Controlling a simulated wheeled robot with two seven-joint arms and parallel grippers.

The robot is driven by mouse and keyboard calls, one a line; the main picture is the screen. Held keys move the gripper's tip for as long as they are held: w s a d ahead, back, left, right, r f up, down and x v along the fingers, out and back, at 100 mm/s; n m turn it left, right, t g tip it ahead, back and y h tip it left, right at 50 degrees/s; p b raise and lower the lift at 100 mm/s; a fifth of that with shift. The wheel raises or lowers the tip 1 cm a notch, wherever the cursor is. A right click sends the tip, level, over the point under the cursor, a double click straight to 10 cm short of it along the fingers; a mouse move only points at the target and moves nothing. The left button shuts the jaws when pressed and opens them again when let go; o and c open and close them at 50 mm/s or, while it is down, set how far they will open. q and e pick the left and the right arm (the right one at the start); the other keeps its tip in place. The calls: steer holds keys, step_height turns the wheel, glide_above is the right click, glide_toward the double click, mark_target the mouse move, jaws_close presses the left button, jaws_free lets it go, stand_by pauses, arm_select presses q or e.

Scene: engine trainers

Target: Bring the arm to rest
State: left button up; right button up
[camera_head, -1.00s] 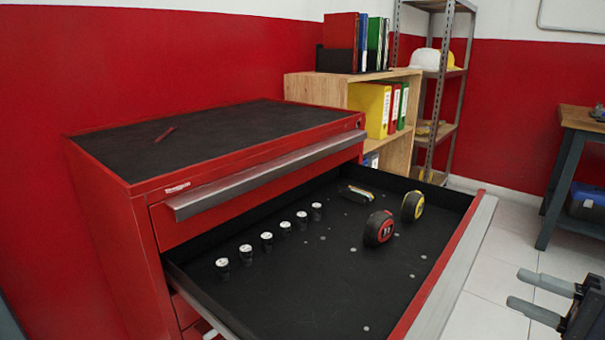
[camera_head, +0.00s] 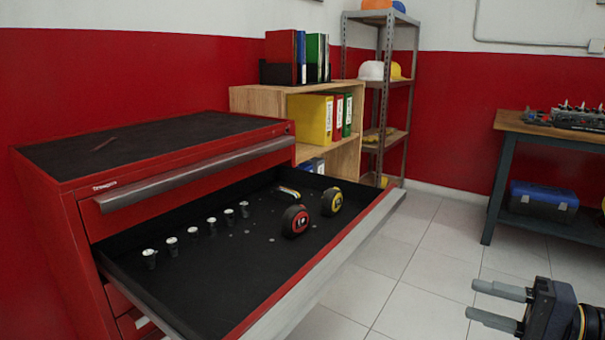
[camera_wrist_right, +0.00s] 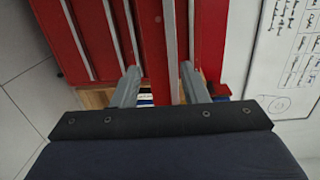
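My right gripper (camera_head: 498,305) is at the lower right of the head view, over the floor and apart from the drawer. Its two grey fingers point left with a gap between them. In the right wrist view the two fingers (camera_wrist_right: 160,85) stand apart with nothing held between them; red cabinet fronts (camera_wrist_right: 85,40) show beyond. My left gripper is in neither view.
A wooden shelf (camera_head: 250,98), metal rack (camera_head: 382,130) and workbench (camera_head: 510,125) stand behind. Tiled floor (camera_head: 400,270) is clear.

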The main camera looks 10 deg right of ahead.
steer(key=s+a+f+n+g+h, duration=0.4)
steer(key=a+f, duration=0.4)
steer(key=a, duration=0.1)
steer(key=s+a+f+n+g+h, duration=0.3)
steer(key=s+a+f+n+h, duration=0.1)
steer(key=a+f, duration=0.4)
step_height(320, 180, up, 34)
steer(key=p, duration=3.3)
steer(key=shift+a, duration=0.15)
